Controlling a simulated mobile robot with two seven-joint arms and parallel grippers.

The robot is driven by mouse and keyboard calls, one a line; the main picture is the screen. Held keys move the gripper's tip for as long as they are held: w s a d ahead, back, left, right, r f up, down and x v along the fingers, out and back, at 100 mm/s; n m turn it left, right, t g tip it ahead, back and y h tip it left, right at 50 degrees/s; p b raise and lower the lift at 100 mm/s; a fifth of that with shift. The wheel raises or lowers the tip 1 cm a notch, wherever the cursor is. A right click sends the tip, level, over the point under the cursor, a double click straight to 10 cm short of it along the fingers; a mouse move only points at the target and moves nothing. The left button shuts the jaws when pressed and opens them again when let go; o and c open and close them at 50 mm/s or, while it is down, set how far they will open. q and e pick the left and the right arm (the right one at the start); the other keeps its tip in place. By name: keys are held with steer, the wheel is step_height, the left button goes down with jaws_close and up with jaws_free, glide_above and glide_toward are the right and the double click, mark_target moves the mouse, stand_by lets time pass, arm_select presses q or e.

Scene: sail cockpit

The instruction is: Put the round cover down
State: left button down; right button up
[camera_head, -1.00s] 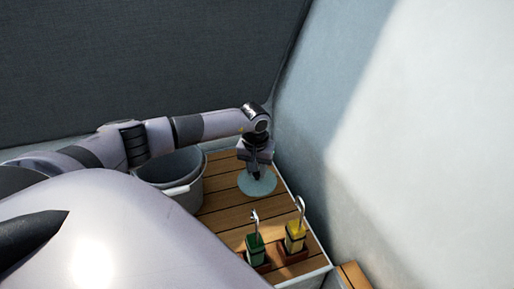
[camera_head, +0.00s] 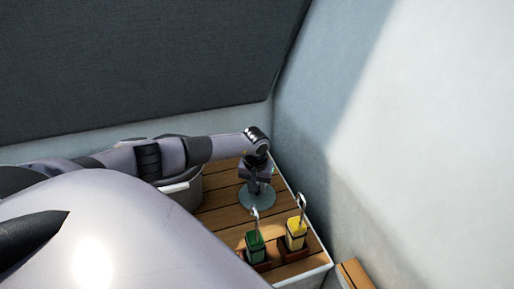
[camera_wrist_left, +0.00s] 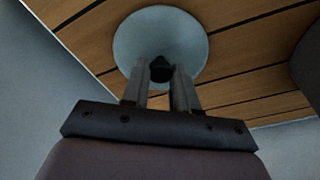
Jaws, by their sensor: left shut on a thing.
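The round cover (camera_head: 257,200) is a pale grey-blue disc at the far part of the wooden slatted top (camera_head: 224,215). My left gripper (camera_head: 257,186) points down over its middle. In the left wrist view the cover (camera_wrist_left: 188,33) shows as a full disc with a small dark knob (camera_wrist_left: 161,67) at its centre. The fingers of my left gripper (camera_wrist_left: 160,85) are shut on that knob. The cover looks flat and at or very near the planks; I cannot tell whether it touches them. My right gripper is not in view.
A grey bucket (camera_head: 188,192) with a white handle stands left of the cover. A green container (camera_head: 255,246) and a yellow container (camera_head: 295,236), each with a hooked metal piece, stand at the front. A pale wall (camera_head: 400,140) rises close on the right.

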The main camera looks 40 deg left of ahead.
mark_target(256, 198)
arm_select(q)
steer(key=c, duration=0.9)
jaws_free()
steer(key=shift+o, duration=0.2)
steer(key=shift+r+p, duration=0.25)
steer(key=shift+p, duration=0.1)
step_height(256, 198, up, 12)
steer(key=s+p, duration=0.1)
steer(key=shift+s+d+f, duration=0.15)
steer(key=shift+d, duration=0.2)
